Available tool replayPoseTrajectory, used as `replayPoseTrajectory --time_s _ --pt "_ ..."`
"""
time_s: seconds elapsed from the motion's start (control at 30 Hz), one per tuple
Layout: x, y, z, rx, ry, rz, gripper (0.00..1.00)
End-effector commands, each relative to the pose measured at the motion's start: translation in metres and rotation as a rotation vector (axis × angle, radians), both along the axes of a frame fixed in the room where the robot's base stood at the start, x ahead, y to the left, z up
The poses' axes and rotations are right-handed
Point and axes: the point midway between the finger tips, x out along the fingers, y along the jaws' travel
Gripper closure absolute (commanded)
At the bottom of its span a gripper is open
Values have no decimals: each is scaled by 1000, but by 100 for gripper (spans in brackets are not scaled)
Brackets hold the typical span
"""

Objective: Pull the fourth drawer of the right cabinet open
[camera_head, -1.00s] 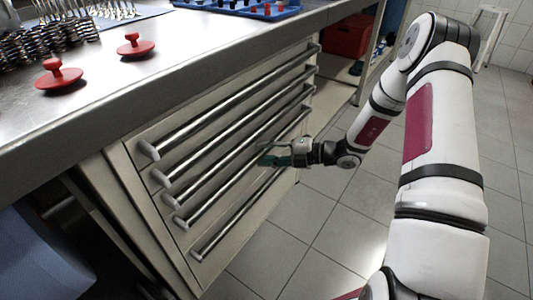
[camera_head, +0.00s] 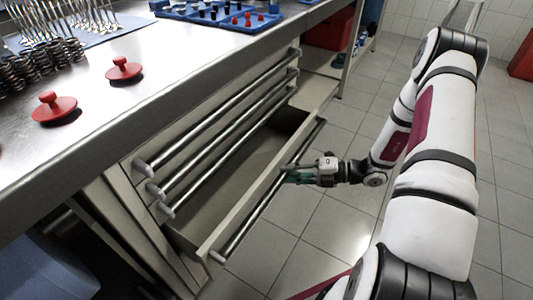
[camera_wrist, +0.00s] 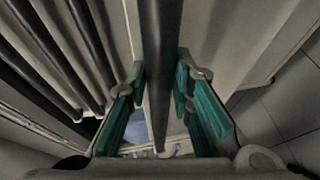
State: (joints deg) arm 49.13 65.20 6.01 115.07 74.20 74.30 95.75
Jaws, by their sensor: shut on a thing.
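The fourth drawer (camera_head: 238,208), the lowest of the grey cabinet, stands well out from the cabinet, and its inside shows empty in the head view. Its long metal handle bar (camera_head: 250,219) runs along the front and shows in the wrist view (camera_wrist: 158,60). My gripper (camera_head: 288,174), with green finger pads, is at the handle past its middle toward the far end. The exact contact on the bar is hard to see.
Three closed drawers with bar handles (camera_head: 215,120) sit above. The metal worktop (camera_head: 150,85) overhangs them, holding red knobbed discs (camera_head: 54,107), springs and a blue tray (camera_head: 220,14). A blue bin (camera_head: 40,265) stands at the lower left. Tiled floor (camera_head: 320,235) beside the drawer is clear.

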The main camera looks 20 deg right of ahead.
Motion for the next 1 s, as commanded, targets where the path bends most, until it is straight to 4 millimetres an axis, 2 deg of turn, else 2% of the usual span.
replayPoseTrajectory --time_s 0.03,0.2,0.5,0.73,1.0 --pt "-16 -12 4 2 6 -7 100" --pt "-65 -48 2 2 4 -7 100" --pt "-139 -101 0 2 3 -4 100" --pt "-174 -127 0 0 1 -1 100" --pt "-189 -138 0 1 0 0 100"
